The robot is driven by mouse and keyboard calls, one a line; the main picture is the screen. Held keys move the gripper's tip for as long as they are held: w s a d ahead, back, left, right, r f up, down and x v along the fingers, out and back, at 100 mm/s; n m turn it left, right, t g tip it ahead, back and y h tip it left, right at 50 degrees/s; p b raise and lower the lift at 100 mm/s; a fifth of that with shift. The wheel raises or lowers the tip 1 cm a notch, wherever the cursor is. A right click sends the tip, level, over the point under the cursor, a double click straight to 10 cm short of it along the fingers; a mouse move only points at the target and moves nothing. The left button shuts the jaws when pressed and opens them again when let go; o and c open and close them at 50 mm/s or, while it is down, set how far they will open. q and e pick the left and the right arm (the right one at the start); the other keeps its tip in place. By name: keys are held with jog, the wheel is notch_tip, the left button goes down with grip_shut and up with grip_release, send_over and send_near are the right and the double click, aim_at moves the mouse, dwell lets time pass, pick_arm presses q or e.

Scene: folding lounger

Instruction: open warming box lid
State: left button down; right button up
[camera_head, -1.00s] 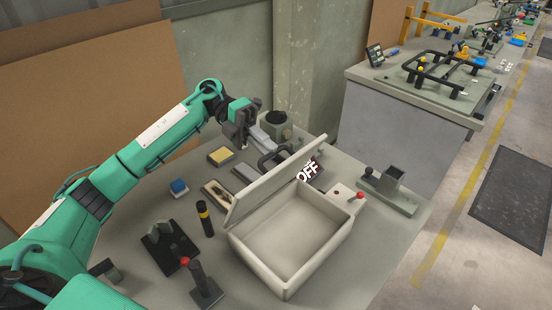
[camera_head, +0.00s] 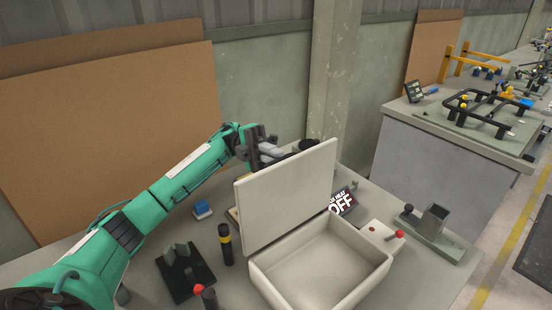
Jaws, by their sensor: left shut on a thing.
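The warming box (camera_head: 322,264) is a pale open-topped box on the grey workbench, and its inside looks empty. Its lid (camera_head: 288,194) is raised and stands nearly upright along the box's left rear edge. My left gripper (camera_head: 277,152) is behind the lid, near its upper left edge. It is shut on the lid's dark handle, which the lid mostly hides in this view. The fingertips are partly hidden too. A sign reading "OFF" (camera_head: 343,202) stands behind the box. My right gripper is not in view.
A panel with a red knob (camera_head: 383,233) and a grey metal fixture (camera_head: 432,228) stand right of the box. A black and yellow cylinder (camera_head: 226,244), a black stand (camera_head: 185,272) and a blue block (camera_head: 202,208) lie left. A second bench stands at the right.

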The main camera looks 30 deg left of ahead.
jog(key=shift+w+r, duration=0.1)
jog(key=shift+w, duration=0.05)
pick_arm(q)
jog(key=c, duration=1.5)
grip_release()
jog(key=shift+a, duration=0.1)
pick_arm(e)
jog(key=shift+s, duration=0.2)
